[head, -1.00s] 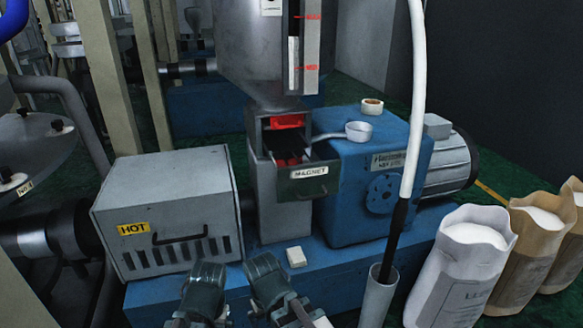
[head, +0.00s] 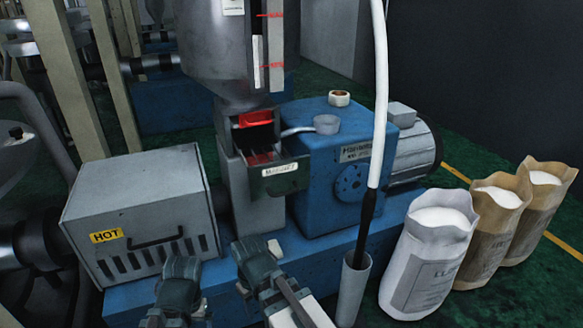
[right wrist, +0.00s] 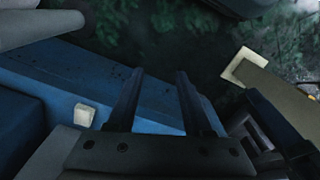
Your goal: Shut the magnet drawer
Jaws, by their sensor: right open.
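The magnet drawer (head: 279,179) is pulled out of its housing below the steel hopper (head: 247,60), its labelled front tilted in the picture. Dark and red parts show behind the front. My right gripper (head: 258,288) is low in the head view, below and in front of the drawer and apart from it. In the right wrist view my right gripper (right wrist: 155,75) has its two fingers spread with nothing between them. The drawer is not visible there. My left arm (head: 176,285) shows left of the right one; its finger opening is unclear.
A grey box marked HOT (head: 140,215) stands left of the drawer. A blue gearbox (head: 325,215) with a small cup (head: 327,124) is right. A white block (head: 274,249) lies on the blue base. A white hose (head: 379,100) and several sacks (head: 430,260) stand right.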

